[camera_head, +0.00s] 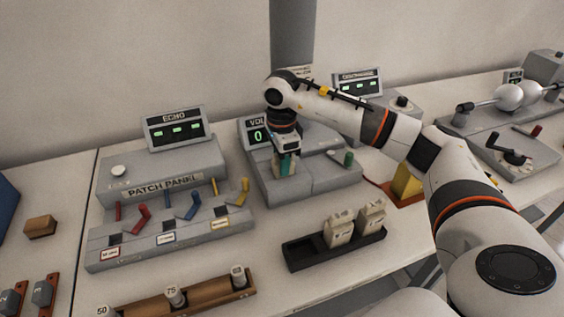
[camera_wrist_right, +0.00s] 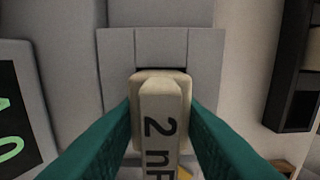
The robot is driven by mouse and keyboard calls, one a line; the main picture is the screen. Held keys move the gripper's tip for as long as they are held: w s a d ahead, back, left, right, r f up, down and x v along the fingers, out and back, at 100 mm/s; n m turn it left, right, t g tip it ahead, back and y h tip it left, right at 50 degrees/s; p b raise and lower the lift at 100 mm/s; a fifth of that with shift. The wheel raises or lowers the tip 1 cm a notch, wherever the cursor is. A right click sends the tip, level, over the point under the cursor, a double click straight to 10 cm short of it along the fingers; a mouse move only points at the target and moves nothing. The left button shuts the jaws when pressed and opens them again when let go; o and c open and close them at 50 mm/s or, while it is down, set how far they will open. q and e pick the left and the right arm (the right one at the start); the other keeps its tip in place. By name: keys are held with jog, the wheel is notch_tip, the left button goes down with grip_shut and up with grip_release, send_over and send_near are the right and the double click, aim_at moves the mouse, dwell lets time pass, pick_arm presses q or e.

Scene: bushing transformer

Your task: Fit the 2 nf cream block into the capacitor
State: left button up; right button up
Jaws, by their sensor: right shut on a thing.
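My right gripper (camera_head: 287,167) is over the grey device with the "VOL" display (camera_head: 256,134) in the head view. In the right wrist view its teal fingers (camera_wrist_right: 160,138) are shut on the cream block marked "2 nF" (camera_wrist_right: 160,112). The block lies in front of a dark slot (camera_wrist_right: 161,69) in a light grey housing (camera_wrist_right: 117,62), close to it. I cannot tell whether the block's far end is inside the slot. In the head view the gripper mostly hides the block. My left gripper is not in view.
A black tray (camera_head: 300,256) holds two cream blocks (camera_head: 339,229) at front centre. The patch panel (camera_head: 160,183) with coloured levers stands left of the device. A wooden rack (camera_head: 200,294) with grey weights is in front. Clear table lies between rack and tray.

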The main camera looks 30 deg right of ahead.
jog(key=o, duration=1)
jog(key=shift+f, duration=0.1)
jog(key=shift+o, duration=0.2)
jog(key=shift+r, duration=0.3)
notch_tip(320, 180, up, 11)
jog(key=shift+f+b, duration=0.1)
jog(key=shift+b, duration=0.7)
jog(key=shift+r, duration=0.5)
